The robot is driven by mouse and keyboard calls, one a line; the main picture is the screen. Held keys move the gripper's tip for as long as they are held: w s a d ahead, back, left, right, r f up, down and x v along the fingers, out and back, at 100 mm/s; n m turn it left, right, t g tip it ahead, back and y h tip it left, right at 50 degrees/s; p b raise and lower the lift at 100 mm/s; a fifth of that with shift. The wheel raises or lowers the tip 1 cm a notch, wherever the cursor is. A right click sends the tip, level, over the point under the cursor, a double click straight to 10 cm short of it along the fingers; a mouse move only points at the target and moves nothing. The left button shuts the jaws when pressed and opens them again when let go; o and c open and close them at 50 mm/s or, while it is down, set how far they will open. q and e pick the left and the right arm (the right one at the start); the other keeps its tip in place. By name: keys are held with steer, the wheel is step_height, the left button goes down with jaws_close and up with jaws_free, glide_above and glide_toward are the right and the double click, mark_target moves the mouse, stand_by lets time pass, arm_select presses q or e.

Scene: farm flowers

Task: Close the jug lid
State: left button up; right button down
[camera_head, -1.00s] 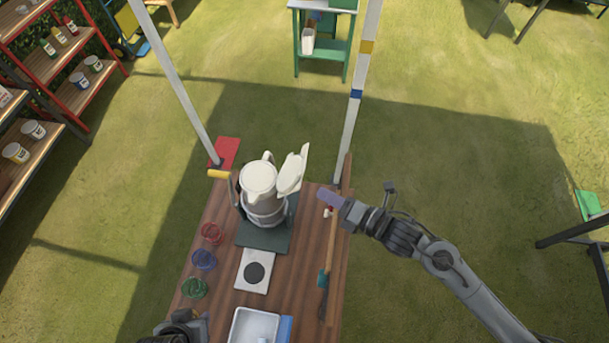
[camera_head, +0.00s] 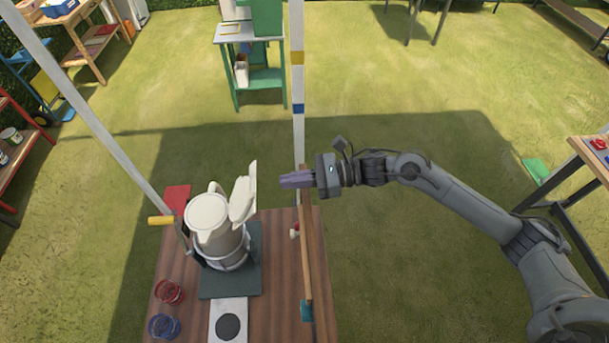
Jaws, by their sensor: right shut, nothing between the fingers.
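The white jug (camera_head: 221,243) stands upright on a dark green mat (camera_head: 225,286) on the wooden table. Its lid (camera_head: 243,198) is tilted up, standing open at the jug's right side. The round top of the jug (camera_head: 207,212) faces me. My right gripper (camera_head: 284,180) is shut and empty, its purple fingers pointing left. It is to the right of the lid, with a gap between them in the picture. My left gripper is outside the view.
A wooden-handled tool (camera_head: 307,250) lies along the table's right edge. Red (camera_head: 169,292) and blue (camera_head: 164,326) glass dishes sit at the front left. A white pole (camera_head: 298,80) rises behind the right edge. A yellow handle (camera_head: 161,220) sticks out left of the jug.

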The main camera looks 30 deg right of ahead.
mark_target(243, 198)
steer(key=shift+p+x, duration=0.65)
steer(key=shift+x, duration=1.85)
